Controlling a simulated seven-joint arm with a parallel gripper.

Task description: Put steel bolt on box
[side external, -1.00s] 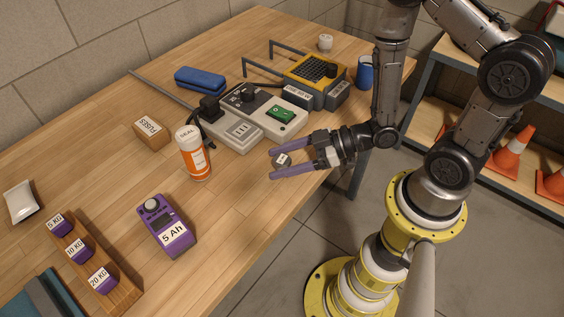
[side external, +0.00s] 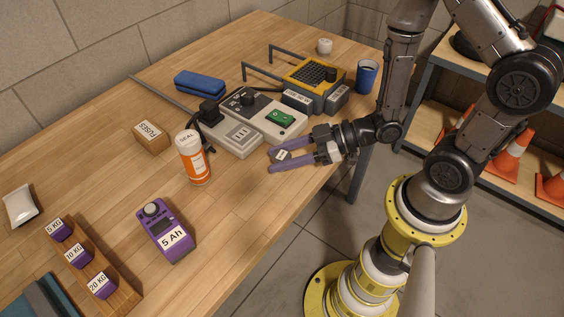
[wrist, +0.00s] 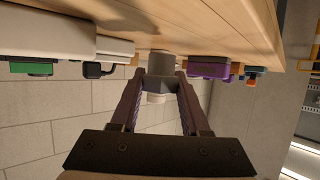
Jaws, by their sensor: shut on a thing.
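The steel bolt (side external: 283,156) is a small grey piece near the table's right edge, between my gripper's purple fingers. My gripper (side external: 270,162) is shut on it, reaching low over the table from the right. In the wrist view the grey bolt (wrist: 160,84) sits between the fingertips of my gripper (wrist: 160,88), close to the tabletop; I cannot tell whether it touches. A small brown box (side external: 152,139) with a white label stands farther left, behind the orange bottle and well apart from my gripper.
An orange and white bottle (side external: 193,160) stands between my gripper and the brown box. Grey switch units (side external: 235,134) with cables lie just behind. A purple meter (side external: 165,230) is at the front. The wood between bottle and meter is clear.

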